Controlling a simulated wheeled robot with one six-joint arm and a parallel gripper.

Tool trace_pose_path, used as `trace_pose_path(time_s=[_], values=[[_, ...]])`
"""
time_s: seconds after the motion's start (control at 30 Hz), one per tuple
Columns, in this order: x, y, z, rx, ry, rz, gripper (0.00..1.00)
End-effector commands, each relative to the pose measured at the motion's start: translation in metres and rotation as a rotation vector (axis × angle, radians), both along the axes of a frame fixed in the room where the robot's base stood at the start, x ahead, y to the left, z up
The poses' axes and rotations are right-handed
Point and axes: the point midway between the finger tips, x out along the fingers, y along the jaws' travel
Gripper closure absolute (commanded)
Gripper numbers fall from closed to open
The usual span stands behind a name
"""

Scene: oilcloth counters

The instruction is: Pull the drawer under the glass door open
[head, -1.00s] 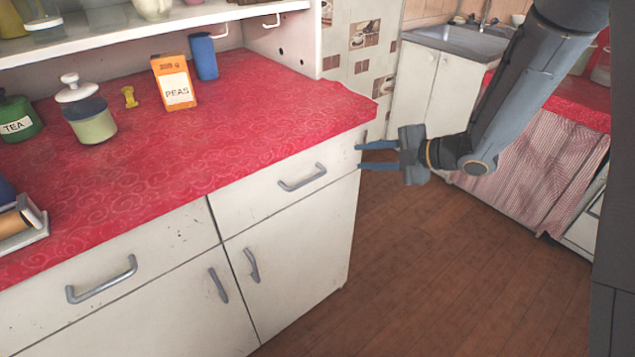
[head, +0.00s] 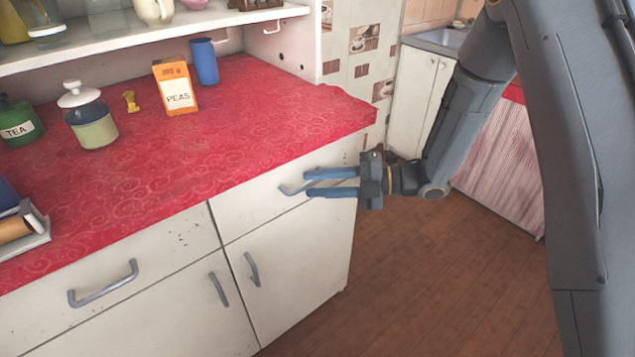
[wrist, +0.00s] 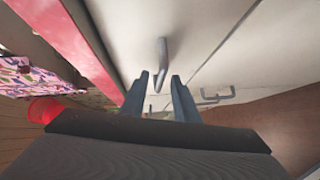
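The right drawer (head: 240,207) in the white counter is shut, with a grey bar handle (head: 288,189). My gripper (head: 307,183) is in front of that handle, with blue fingers pointing left and hiding part of it. In the wrist view the handle (wrist: 162,60) lies between the two open fingertips (wrist: 160,75); I see no grip on it. The left drawer (head: 150,262) is also shut, with its own handle (head: 103,284). No glass door shows clearly, so I cannot tell which drawer is under it.
Cupboard doors (head: 290,275) with upright handles are below the drawers. The red countertop (head: 220,150) overhangs the drawers. It holds a peas box (head: 176,88), a blue cup (head: 204,62) and jars. Wooden floor (head: 420,280) is open to the right.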

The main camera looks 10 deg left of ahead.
Motion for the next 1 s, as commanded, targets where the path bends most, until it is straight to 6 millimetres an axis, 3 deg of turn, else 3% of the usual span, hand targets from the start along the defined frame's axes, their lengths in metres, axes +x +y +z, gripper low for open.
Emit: trace_pose_path(time_s=[0.3,0.5,0.83,1.0], values=[[0.0,0.004,-0.001,-0.001,0.001,-0.001,0.72],[0.0,0.003,-0.001,-0.001,0.001,-0.001,1.0],[-0.002,0.001,-0.001,-0.001,0.002,-0.001,1.0],[-0.013,-0.011,0.0,-0.002,0.004,-0.002,1.0]])
